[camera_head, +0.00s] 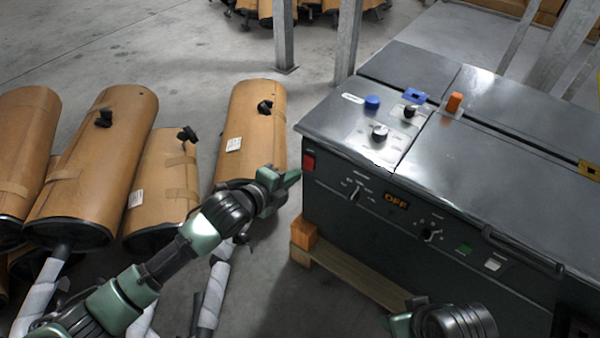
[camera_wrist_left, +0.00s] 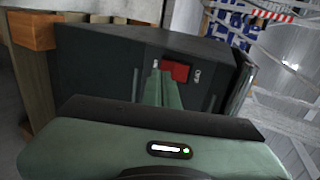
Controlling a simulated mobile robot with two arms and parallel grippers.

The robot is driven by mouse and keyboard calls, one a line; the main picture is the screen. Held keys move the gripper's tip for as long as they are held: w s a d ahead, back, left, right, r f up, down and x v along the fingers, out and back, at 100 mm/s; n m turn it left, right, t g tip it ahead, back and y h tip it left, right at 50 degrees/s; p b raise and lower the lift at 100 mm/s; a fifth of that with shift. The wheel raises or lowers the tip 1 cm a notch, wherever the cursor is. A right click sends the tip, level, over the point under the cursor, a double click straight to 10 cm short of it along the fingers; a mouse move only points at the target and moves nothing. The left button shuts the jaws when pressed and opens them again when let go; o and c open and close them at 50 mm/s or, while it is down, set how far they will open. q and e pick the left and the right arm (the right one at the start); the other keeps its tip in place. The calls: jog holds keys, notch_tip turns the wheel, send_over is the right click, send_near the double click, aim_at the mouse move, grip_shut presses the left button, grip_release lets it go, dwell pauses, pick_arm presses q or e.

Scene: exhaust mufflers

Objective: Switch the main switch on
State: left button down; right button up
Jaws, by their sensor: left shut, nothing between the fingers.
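The main switch, a red rocker (camera_head: 309,162), sits at the upper left corner of the dark machine's (camera_head: 400,215) front panel. It also shows in the left wrist view (camera_wrist_left: 180,71). My left gripper (camera_head: 296,174) is shut and empty, with its fingertips just left of the red switch. In the left wrist view its fingers (camera_wrist_left: 160,76) overlap the left part of the switch; I cannot tell whether they touch it. A display on the panel reads OFF (camera_head: 396,201). Part of my right arm (camera_head: 440,322) shows at the bottom; its fingers are not visible.
Brown wrapped mufflers (camera_head: 255,130) stand at the left. A wooden pallet (camera_head: 350,278) lies under the machine.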

aim_at(307, 166)
pick_arm(q)
jog(key=w+d, duration=0.2)
jog(key=shift+w+f+b, duration=0.15)
jog(key=shift+w+b, duration=0.15)
pick_arm(e)
jog(key=shift+f, duration=0.6)
